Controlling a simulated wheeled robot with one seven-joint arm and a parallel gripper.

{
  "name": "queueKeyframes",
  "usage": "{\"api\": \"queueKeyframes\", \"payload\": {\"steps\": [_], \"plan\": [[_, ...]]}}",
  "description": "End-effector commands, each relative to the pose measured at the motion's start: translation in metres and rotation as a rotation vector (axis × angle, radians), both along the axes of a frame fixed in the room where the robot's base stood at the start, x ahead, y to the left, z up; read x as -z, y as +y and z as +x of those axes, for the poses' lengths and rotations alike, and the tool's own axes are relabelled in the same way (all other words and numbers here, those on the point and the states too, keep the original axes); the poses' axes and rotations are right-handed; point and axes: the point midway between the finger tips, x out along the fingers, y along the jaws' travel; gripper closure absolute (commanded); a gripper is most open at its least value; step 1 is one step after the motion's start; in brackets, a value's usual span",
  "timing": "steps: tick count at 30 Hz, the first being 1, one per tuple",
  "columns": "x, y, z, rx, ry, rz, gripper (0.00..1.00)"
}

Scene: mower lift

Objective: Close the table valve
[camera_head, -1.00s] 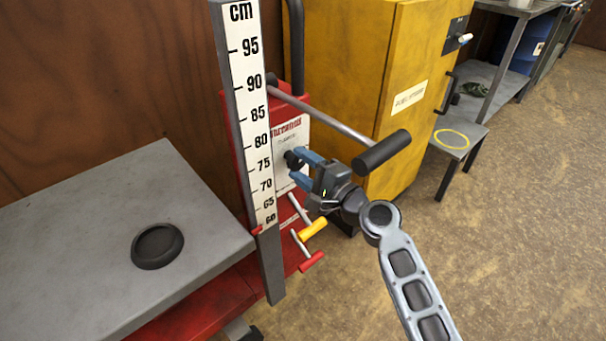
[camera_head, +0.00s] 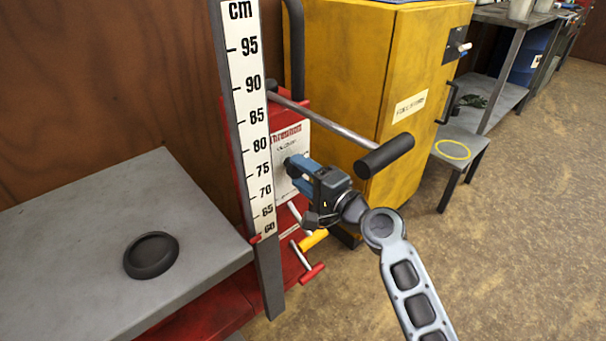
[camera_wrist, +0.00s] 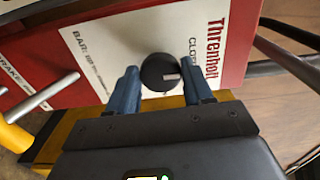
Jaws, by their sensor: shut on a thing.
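The table valve is a round black knob (camera_wrist: 158,72) with a pale pointer mark, on the white label panel (camera_wrist: 105,50) of the red lift column. In the wrist view my two blue fingers stand on either side of the knob, and my gripper (camera_head: 291,164) is shut on it. The pointer mark faces right in that view, below lettering that begins "CLO". In the head view my gripper hides the knob. The grey lift table (camera_head: 70,235) is at the left, beside the upright cm scale (camera_head: 250,120), whose red pointer (camera_head: 255,239) is near 60.
A bar with a black grip (camera_head: 384,156) sticks out just above my gripper. Levers with a yellow handle (camera_head: 313,239) and a red handle (camera_head: 312,273) lie below it. A yellow cabinet (camera_head: 345,60) stands behind.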

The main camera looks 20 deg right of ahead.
Motion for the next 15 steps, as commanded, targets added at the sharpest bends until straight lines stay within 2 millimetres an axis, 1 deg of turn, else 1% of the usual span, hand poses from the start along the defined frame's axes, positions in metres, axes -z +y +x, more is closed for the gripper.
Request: {"api": "queueKeyframes", "payload": {"steps": [1,2,3,9,15], "plan": [[0.0012,0.0008,-0.0001,-0.002,0.002,-0.002,0.80],[0.0012,0.0008,-0.0001,-0.002,0.002,-0.002,0.47],[0.0011,0.0008,-0.0001,-0.002,0.002,-0.002,0.44],[0.0006,0.0006,-0.0001,-0.001,0.001,0.000,0.25],[0.0003,0.0003,-0.0002,-0.001,0.001,0.000,0.25]]}}
